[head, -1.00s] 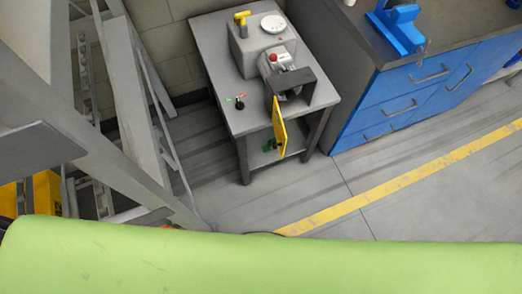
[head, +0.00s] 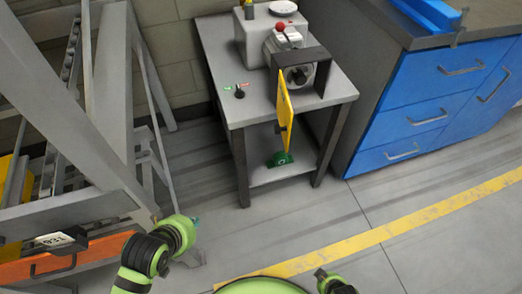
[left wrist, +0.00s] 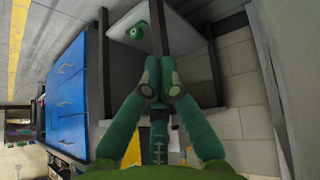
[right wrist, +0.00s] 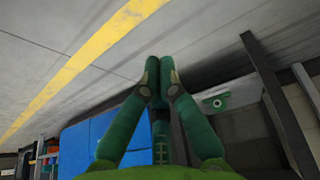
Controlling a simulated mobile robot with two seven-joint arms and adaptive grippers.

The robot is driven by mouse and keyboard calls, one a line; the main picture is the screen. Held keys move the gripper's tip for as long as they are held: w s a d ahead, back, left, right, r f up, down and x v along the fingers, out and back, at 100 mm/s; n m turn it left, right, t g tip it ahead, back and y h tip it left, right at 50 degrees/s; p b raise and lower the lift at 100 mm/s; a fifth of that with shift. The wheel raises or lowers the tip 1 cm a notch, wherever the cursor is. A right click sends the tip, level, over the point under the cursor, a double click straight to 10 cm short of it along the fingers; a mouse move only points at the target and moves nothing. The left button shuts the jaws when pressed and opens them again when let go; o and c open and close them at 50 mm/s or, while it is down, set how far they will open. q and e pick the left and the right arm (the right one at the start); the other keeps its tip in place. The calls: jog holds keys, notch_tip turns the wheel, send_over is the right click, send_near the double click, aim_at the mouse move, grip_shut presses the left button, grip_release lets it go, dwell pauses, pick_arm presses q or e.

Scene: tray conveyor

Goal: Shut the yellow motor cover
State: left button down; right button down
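The yellow motor cover (head: 285,112) is a flat panel standing open in the head view. It hangs at the front left edge of a dark frame (head: 320,68) around the grey motor (head: 297,74), and the motor's front face shows uncovered. My left gripper (head: 195,222) is at the lower left in the head view, well apart from the cover. In the left wrist view its fingers (left wrist: 158,67) meet, with nothing between them. My right gripper (head: 321,274) is low near the bottom edge; in the right wrist view its fingers (right wrist: 159,66) meet, empty.
The motor stands on a grey table (head: 222,62) with a small control stick (head: 239,92); a green object (head: 280,159) lies on its lower shelf. Blue drawers (head: 412,118) stand right, a grey metal frame (head: 50,110) left. The floor before the table is clear.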

pick_arm(q)
jog(key=w+d+r+n+t+h+b, duration=0.1)
jog(key=w+d+r+n+t+h, duration=0.35)
jog(key=r, duration=0.35)
jog(key=w+d+r+n+t+h, duration=0.3)
jog(key=r+n+h, duration=0.15)
jog(key=r, duration=0.25)
jog(key=s+d+b+x, duration=0.1)
jog(key=d+x, duration=0.1)
jog(key=x, duration=1.1)
jog(key=shift+s+n, duration=0.2)
jog(key=shift+n, duration=0.1)
jog(key=shift+r+y, duration=0.1)
jog(key=shift+y, duration=0.2)
